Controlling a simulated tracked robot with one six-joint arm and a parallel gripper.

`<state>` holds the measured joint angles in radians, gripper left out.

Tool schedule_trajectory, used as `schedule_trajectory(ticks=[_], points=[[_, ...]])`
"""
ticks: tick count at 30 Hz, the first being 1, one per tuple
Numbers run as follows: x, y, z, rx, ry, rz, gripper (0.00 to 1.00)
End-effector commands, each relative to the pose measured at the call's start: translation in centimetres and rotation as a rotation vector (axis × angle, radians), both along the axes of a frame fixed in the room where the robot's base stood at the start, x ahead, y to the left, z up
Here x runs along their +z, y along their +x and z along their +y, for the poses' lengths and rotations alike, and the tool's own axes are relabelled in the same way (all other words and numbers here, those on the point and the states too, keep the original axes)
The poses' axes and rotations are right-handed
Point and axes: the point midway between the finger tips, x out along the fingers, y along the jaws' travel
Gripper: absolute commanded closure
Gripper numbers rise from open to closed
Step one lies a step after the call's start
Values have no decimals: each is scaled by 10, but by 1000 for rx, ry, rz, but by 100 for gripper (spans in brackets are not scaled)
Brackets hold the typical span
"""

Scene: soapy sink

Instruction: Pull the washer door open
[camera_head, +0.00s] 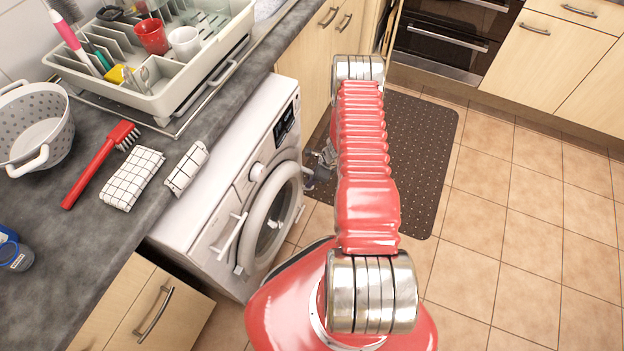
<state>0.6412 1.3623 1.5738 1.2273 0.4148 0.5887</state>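The white washer (213,200) stands under the worktop, its front facing right. Its round door (252,232) has a white rim and dark glass and looks shut against the front. A white bar (229,238) stands out at the door's left side. My gripper (321,167) shows only in part, as grey metal parts behind my red arm, to the right of the door's far edge and apart from it. Its fingers are too small and too hidden to tell whether they are open or shut.
The dark worktop (75,240) above the washer holds a dish rack (165,102), a colander (32,125), a red brush (95,170) and checked cloths (133,178). A dark mat (425,130) lies on the tiled floor (500,220). Floor to the right is clear.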

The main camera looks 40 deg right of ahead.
Motion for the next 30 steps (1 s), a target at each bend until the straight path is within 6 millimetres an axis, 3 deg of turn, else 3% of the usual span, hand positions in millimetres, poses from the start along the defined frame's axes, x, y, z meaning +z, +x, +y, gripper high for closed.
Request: schedule_trajectory(ticks=[9,30], points=[[0,0,0,0,0,0,100],[0,2,1,-4,0,0,100]])
